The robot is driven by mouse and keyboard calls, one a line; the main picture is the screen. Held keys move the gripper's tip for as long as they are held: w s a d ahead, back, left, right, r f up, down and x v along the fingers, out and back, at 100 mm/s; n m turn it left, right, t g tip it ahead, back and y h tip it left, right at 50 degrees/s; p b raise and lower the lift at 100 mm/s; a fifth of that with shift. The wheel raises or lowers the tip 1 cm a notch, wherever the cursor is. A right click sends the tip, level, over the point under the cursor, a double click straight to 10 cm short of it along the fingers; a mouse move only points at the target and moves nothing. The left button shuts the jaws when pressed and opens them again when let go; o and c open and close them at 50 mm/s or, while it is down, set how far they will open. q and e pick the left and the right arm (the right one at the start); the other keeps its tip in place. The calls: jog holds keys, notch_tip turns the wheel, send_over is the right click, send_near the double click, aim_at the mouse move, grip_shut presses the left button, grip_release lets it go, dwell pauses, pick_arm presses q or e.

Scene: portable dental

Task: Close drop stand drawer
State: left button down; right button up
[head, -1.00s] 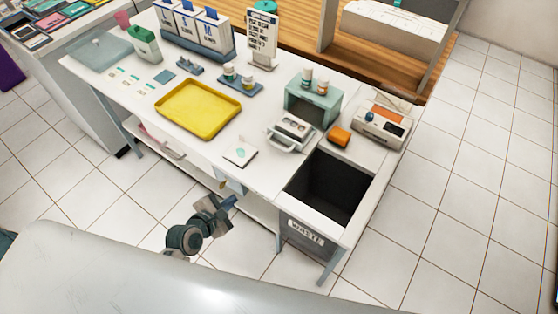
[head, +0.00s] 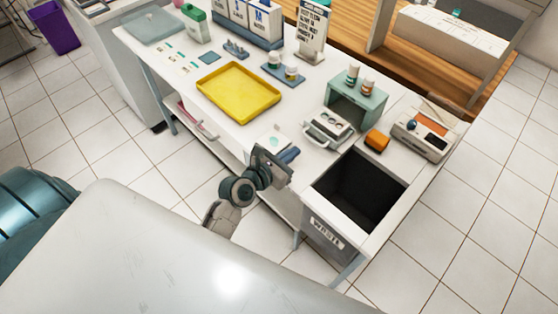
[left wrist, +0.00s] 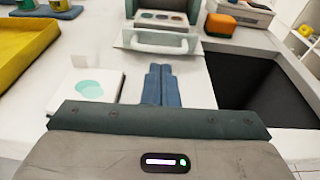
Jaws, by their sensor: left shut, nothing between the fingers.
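The teal drop stand (head: 372,102) stands on the white table with two small bottles on top and a dark opening in front. Its drawer (head: 328,128) is pulled out, a pale tray with round wells and a front handle. In the left wrist view the drawer handle (left wrist: 155,42) lies straight ahead, beyond my fingers. My left gripper (head: 290,155) is shut and empty at the table's front edge. Its closed blue fingers (left wrist: 158,72) point toward the handle, with a visible gap, apart from it. My right gripper is not in view.
A white pad with a teal spot (left wrist: 95,85) lies just left of my fingers. The open waste bin (head: 320,232) is to the right. An orange block (head: 377,140) and a device with an orange panel (head: 425,135) stand right of the drawer. A yellow tray (head: 238,115) is left.

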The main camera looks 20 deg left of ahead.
pick_arm(q)
jog(key=x, duration=0.5)
jog(key=shift+w+d+f, duration=0.1)
jog(key=shift+w+f, duration=0.05)
jog(key=shift+w, duration=0.2)
jog(key=shift+w, duration=0.1)
jog(key=p, duration=0.3)
send_near(334, 119)
jog(key=shift+w+d+f, duration=0.15)
jog(key=shift+w+f, duration=0.4)
jog(key=shift+f, duration=0.3)
jog(key=x, duration=0.6)
jog(key=shift+w+d+r, duration=0.25)
jog(key=shift+w+r, duration=0.1)
jog(key=shift+w, duration=0.15)
jog(key=shift+r, duration=0.25)
